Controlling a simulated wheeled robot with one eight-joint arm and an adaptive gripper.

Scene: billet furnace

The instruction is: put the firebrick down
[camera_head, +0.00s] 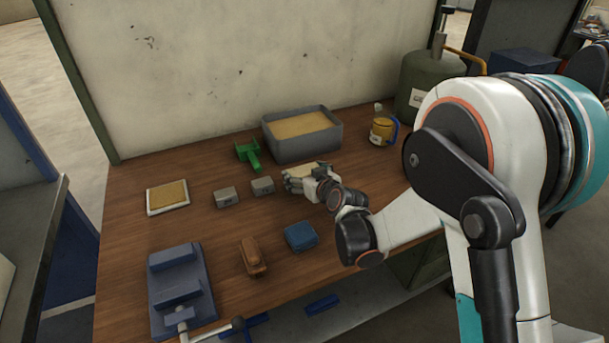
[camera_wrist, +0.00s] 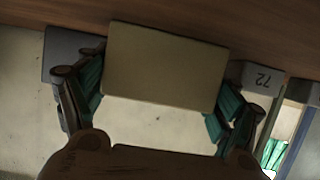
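The firebrick (camera_wrist: 165,65) is a plain beige block between the green-padded fingers of my gripper (camera_wrist: 158,103) in the wrist view. The pads meet its left and right sides, so the gripper looks shut on it. In the head view my gripper (camera_head: 302,180) is low over the wooden table (camera_head: 190,232), in front of the grey bin, with the beige firebrick (camera_head: 303,171) partly hidden by the fingers. I cannot tell whether the brick touches the table.
Two small grey blocks (camera_head: 263,186) (camera_head: 226,197) lie left of my gripper. A sand-filled grey bin (camera_head: 303,148), green tool (camera_head: 248,155) and yellow mug (camera_head: 381,130) stand behind. A tan pad on a white tray (camera_head: 168,197), blue block (camera_head: 300,236), brown brush (camera_head: 252,257) and blue vise (camera_head: 181,290) surround bare table.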

